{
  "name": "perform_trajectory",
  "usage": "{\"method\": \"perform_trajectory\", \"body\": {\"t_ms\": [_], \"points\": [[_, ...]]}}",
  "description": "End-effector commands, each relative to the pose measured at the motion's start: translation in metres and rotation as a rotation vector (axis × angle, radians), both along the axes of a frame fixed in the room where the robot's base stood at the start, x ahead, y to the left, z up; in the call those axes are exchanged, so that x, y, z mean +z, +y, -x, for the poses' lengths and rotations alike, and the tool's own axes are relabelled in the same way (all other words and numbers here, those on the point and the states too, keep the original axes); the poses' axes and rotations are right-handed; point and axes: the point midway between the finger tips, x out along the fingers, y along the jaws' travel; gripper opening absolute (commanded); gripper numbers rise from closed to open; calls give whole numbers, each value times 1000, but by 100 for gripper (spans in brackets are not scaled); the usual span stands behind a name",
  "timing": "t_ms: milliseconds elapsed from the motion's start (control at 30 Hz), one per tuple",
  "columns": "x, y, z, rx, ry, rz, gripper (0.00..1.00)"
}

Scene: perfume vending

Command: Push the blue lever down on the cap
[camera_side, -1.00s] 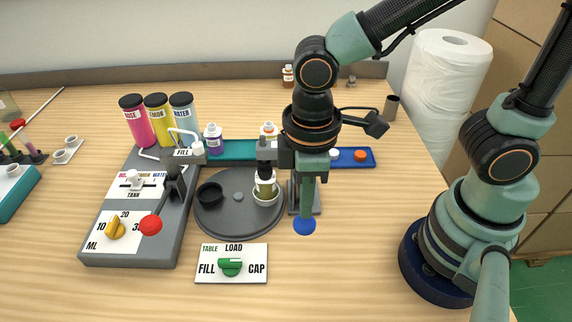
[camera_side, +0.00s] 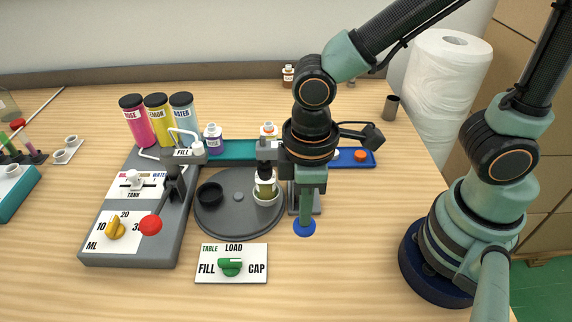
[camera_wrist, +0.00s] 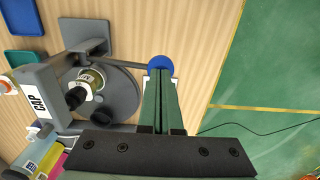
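The blue lever's ball knob (camera_side: 304,230) is at the front right of the turntable, low in front of the capping station. It also shows in the wrist view (camera_wrist: 160,62), at the end of a grey arm. My gripper (camera_side: 305,219) points down with its fingers together, and its tips overlap the upper part of the knob; exact contact is hard to tell. In the wrist view the closed fingers (camera_wrist: 159,80) reach to the knob. A bottle (camera_side: 265,185) stands in a white holder on the turntable under the cap head (camera_wrist: 43,101).
The turntable (camera_side: 238,222) also has a black empty holder. The table knob panel (camera_side: 232,272) lies in front. A dosing console (camera_side: 150,240) with a red-ball lever stands left. A teal and blue rail (camera_side: 235,150) runs behind. The wood right of the lever is clear.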

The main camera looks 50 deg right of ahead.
Motion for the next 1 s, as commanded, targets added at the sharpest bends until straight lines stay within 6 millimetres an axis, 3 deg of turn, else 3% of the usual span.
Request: {"method": "perform_trajectory", "body": {"t_ms": [1000], "points": [[-28,0,0,0,1,1,0]]}}
